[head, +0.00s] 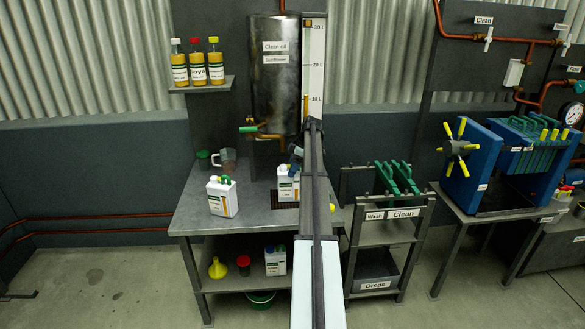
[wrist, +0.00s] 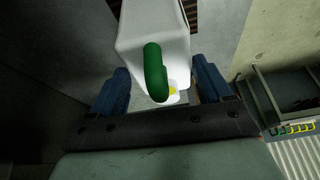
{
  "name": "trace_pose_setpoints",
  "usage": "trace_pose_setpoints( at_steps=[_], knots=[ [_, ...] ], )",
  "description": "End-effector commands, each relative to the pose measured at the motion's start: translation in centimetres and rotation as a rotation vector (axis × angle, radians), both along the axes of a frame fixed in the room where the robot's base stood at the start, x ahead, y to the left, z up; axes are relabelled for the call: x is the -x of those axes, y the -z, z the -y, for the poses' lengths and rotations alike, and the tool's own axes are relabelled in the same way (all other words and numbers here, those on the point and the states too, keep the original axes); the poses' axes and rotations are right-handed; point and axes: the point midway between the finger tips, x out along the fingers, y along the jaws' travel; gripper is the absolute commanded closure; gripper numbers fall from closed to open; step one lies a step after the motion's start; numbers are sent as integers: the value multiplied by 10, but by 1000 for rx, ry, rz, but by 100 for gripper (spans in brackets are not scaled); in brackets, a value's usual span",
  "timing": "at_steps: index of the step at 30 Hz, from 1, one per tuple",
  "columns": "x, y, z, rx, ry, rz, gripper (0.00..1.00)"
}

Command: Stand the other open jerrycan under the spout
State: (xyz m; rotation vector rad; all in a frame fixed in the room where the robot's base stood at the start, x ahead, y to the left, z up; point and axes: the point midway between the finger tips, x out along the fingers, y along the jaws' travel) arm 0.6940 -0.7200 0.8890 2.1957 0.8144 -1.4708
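The tank marked "Clean oil" (head: 275,80) hangs on the back panel; its brass spout (head: 268,136) carries a green lever. One white jerrycan (head: 288,188) with a green handle stands on the bench by the dark grate, partly hidden by my arm. Another white jerrycan (head: 222,198) stands on the bench at left. My gripper (wrist: 160,82) is open, its blue fingers either side of a jerrycan's green handle (wrist: 155,72), with gaps between. The white body (wrist: 140,30) of that jerrycan shows beyond the fingers. In the head view my arm hides most of the gripper.
A measuring jug (head: 228,160) and a dark green cup (head: 204,158) stand at the bench's back left. The lower shelf holds a yellow funnel (head: 217,268) and another jerrycan (head: 275,262). A rack (head: 385,230) stands to the right. The bench's front left is clear.

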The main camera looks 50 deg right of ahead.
Motion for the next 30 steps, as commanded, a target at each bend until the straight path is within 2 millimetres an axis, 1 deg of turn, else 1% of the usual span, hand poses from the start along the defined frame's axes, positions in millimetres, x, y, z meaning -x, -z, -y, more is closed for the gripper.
trace_pose_setpoints(
  at_steps=[1,6,13,17,20,23,30],
  knots=[
    [0,0,0,0,0,0,17],
    [0,0,0,0,0,0,1],
    [0,1,0,0,1,-2,0],
    [2,-5,2,1,0,-1,0],
    [5,-16,5,2,1,0,0],
    [10,-32,9,1,0,0,0],
    [23,-76,22,2,1,0,0]
  ],
)
